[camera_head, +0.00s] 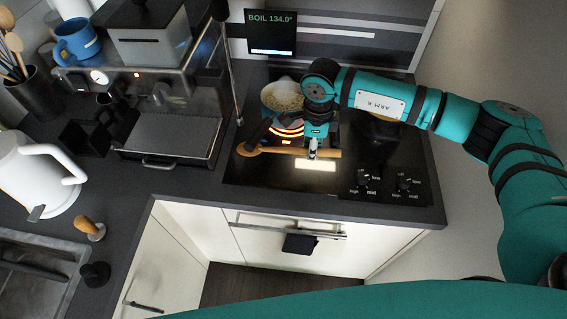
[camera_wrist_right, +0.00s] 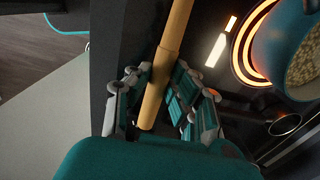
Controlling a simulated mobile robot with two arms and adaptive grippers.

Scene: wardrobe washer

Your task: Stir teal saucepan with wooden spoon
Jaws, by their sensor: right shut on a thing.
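The teal saucepan (camera_head: 270,103) sits at the back of the cooktop with pale grainy food inside. Its rim and side also show at the right of the wrist view (camera_wrist_right: 268,35). The wooden spoon (camera_head: 275,150) is held roughly level in front of the saucepan, its bowl end to the left, apart from the pan. My right gripper (camera_head: 312,150) is shut on the spoon's handle; in the wrist view the handle (camera_wrist_right: 174,35) passes between the fingers (camera_wrist_right: 166,84). Part of the saucepan is hidden by my right arm. My left gripper is out of view.
A burner (camera_head: 290,130) glows orange by the saucepan. A display (camera_head: 270,32) behind reads "BOIL 134.0°". Control knobs (camera_head: 404,184) are at the cooktop's front right. An espresso machine (camera_head: 170,135) stands to the left, with a white kettle (camera_head: 35,175) farther left.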

